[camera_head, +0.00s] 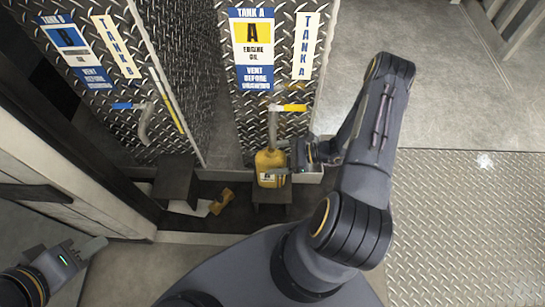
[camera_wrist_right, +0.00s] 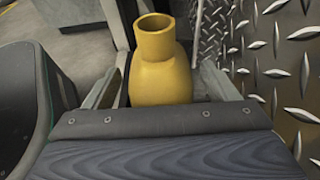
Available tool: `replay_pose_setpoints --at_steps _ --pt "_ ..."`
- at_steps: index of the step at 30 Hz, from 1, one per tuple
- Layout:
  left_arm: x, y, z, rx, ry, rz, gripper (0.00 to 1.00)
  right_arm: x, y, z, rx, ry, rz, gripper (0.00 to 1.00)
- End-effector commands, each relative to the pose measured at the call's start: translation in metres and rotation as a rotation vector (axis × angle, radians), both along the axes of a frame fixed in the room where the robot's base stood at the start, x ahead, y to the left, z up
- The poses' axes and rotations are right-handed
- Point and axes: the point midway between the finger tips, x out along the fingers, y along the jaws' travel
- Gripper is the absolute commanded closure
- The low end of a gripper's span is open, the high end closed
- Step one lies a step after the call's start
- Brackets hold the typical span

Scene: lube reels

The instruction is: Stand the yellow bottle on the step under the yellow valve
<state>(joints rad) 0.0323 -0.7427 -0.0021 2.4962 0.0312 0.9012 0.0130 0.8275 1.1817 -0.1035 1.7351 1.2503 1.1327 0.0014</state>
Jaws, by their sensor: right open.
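The yellow bottle (camera_head: 270,168) stands upright on the dark step (camera_head: 271,197) below the yellow valve (camera_head: 288,107) of tank A. The valve's grey spout points down just above the bottle's neck. My right gripper (camera_head: 278,160) is at the bottle from the right, its fingers open on either side of it. In the right wrist view the bottle (camera_wrist_right: 162,75) is upright between the spread fingers, and its lower part is hidden by the gripper body. My left gripper (camera_head: 85,248) is at the lower left, far from the bottle. Whether its jaws are open is unclear.
Tank B's panel (camera_head: 100,75) at left has a blue valve (camera_head: 128,105) with an empty dark step (camera_head: 175,180) below. A brown object (camera_head: 221,201) and a pale sheet lie on the floor between the steps.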

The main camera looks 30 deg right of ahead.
Motion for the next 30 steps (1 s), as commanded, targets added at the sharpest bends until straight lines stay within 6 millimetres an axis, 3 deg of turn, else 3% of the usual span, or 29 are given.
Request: replay_pose_setpoints --at_steps 9,15,30 --pt "0.0 0.0 0.016 0.0 0.0 0.0 0.64 -0.034 -0.057 0.022 -0.002 0.001 -0.004 0.2" --pt "0.0 0.0 0.02 0.0 0.0 0.0 0.64 -0.049 -0.08 0.03 0.0 0.002 -0.003 0.2" --pt "0.0 0.0 0.02 0.0 0.0 0.0 0.64 -0.054 -0.087 0.032 0.002 0.001 -0.001 0.2"
